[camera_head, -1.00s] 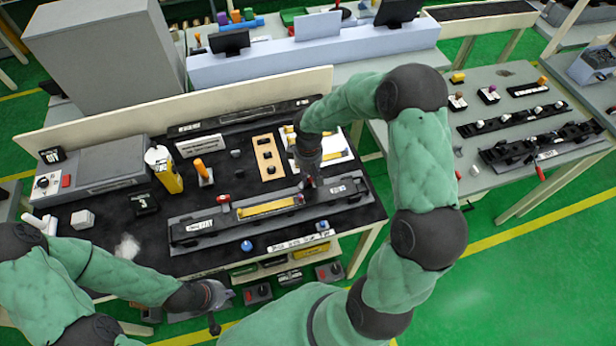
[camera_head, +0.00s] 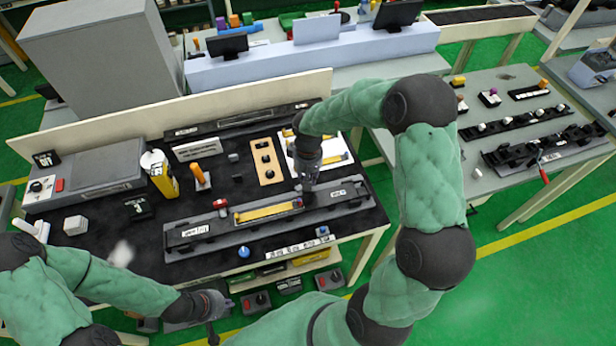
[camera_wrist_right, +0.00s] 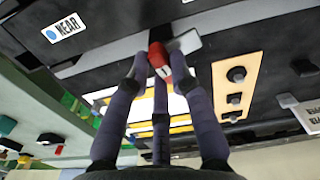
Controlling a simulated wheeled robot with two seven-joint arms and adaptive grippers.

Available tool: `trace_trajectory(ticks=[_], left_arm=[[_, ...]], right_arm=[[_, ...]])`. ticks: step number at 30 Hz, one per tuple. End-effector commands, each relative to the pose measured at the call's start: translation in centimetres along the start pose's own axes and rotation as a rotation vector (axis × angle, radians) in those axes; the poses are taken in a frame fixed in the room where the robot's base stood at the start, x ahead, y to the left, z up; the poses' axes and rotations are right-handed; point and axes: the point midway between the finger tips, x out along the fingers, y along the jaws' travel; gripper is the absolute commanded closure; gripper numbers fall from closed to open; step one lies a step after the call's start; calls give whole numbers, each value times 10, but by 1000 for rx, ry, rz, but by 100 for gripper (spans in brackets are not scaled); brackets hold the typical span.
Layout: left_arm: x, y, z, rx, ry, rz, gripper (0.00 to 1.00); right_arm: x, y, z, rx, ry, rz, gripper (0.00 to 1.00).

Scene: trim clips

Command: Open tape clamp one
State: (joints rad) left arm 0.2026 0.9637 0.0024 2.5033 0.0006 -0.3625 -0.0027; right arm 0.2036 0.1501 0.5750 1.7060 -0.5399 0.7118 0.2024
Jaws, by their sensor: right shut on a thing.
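The red tape clamp marked 1 (camera_wrist_right: 158,60) sits between the fingertips of my right gripper (camera_wrist_right: 163,75) in the right wrist view. The right gripper is shut on it. In the head view my right gripper (camera_head: 305,190) points down at the right end of the yellow strip (camera_head: 268,211) in the long dark fixture (camera_head: 225,230); its fingers and arm largely hide the clamp there. Another red part (camera_head: 220,203) stands by the strip's left end. My left gripper (camera_head: 213,308) is empty, with its fingers apart, off the bench's front edge.
A wooden block with dark knobs (camera_head: 266,160) and a white panel (camera_head: 335,160) lie behind the fixture. A blue knob (camera_head: 244,252) stands in front of it. A yellow bottle (camera_head: 158,173), an orange-handled tool (camera_head: 198,175) and a grey box (camera_head: 76,225) are to the left.

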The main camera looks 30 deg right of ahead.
Motion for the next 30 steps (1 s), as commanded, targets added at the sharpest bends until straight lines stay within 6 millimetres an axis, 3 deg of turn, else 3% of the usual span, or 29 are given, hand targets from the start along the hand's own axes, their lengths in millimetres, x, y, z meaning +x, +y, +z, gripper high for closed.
trace_trajectory(ticks=[3,4,6,20,30], left_arm=[[0,0,0,0,0,0,100],[0,0,0,0,0,0,100],[0,0,0,0,0,0,100],[0,0,0,0,0,0,100],[0,0,0,0,0,0,100]], right_arm=[[-1,0,-1,0,2,0,100],[-1,0,-1,0,2,0,75],[0,0,-1,0,2,0,55],[-8,0,-1,0,3,1,54],[-69,0,-1,-2,6,1,54]])
